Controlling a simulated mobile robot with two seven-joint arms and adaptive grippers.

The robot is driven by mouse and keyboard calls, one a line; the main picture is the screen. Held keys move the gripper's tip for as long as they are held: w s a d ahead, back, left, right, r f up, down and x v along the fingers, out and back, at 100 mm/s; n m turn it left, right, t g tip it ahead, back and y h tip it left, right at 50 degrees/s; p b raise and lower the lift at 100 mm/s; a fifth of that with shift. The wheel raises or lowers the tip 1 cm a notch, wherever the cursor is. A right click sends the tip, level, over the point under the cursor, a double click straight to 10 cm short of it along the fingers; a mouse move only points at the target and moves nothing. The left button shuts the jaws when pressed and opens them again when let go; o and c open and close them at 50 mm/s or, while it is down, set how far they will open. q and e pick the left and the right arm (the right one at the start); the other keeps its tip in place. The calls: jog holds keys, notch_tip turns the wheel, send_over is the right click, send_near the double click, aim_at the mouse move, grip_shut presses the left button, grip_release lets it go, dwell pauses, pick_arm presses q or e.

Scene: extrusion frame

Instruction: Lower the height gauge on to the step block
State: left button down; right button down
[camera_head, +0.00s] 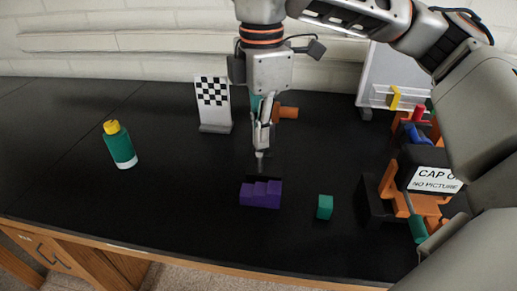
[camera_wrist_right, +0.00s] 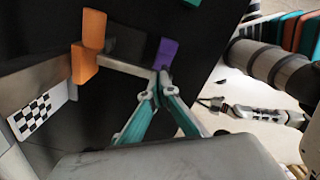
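The purple step block (camera_head: 260,194) stands on the black table and shows partly in the right wrist view (camera_wrist_right: 166,52). My right gripper (camera_head: 262,148) points down just behind and above it. Its teal fingers (camera_wrist_right: 158,80) come together on the end of a pale bar. The bar runs to an orange piece (camera_wrist_right: 92,35), also visible behind the gripper in the head view (camera_head: 288,112); I take this as the height gauge. Its thin tip appears apart from the block. My left gripper (camera_wrist_right: 215,104) seems to show small in the right wrist view, its opening unclear.
A green cube (camera_head: 325,207) lies right of the block. A checkered board (camera_head: 213,95) stands behind, and a green bottle with a yellow cap (camera_head: 119,145) at left. An orange and black rack with a sign (camera_head: 435,180) fills the right. The front-left table is clear.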

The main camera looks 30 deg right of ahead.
aim_at(261, 151)
pick_arm(q)
jog(key=shift+a+f+b, duration=0.2)
jog(key=shift+f+b, duration=0.4)
jog(key=shift+b, duration=0.1)
pick_arm(e)
jog(key=shift+f, duration=1.35)
pick_arm(q)
jog(key=shift+w+b, duration=0.25)
jog(key=shift+b, duration=0.1)
pick_arm(e)
jog(key=shift+f, duration=0.65)
pick_arm(q)
jog(key=shift+a+f+b, duration=0.15)
jog(key=shift+f+b, duration=0.25)
pick_arm(e)
jog(key=shift+f, duration=0.85)
pick_arm(q)
jog(key=shift+w+r, duration=0.15)
jog(key=shift+r, duration=0.05)
pick_arm(e)
jog(key=shift+r, duration=0.15)
